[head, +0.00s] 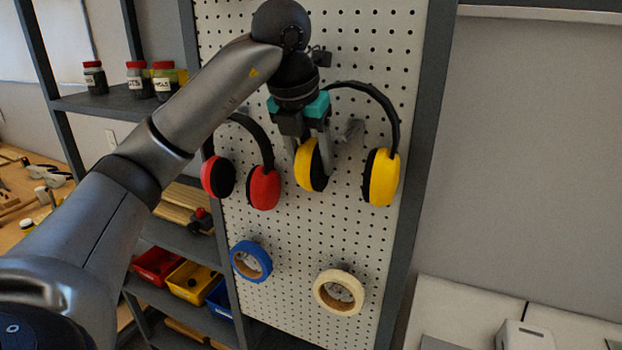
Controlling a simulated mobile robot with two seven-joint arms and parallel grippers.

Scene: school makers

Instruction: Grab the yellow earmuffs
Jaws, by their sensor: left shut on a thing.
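The yellow earmuffs (382,178) are in front of the white pegboard in the head view, with a black headband arching over the top and two yellow cups. My left gripper (311,160) points down and is shut on the left yellow cup, with its fingers on either side of the cup. The right yellow cup hangs free. A peg shows between the two cups; whether the headband still touches a peg I cannot tell. My right gripper is not in view.
Red earmuffs (264,188) hang close to the left. A blue tape roll (251,262) and a cream tape roll (338,292) hang below on the pegboard (300,235). Shelves with jars (139,82) and coloured bins (192,283) stand left. The wall to the right is bare.

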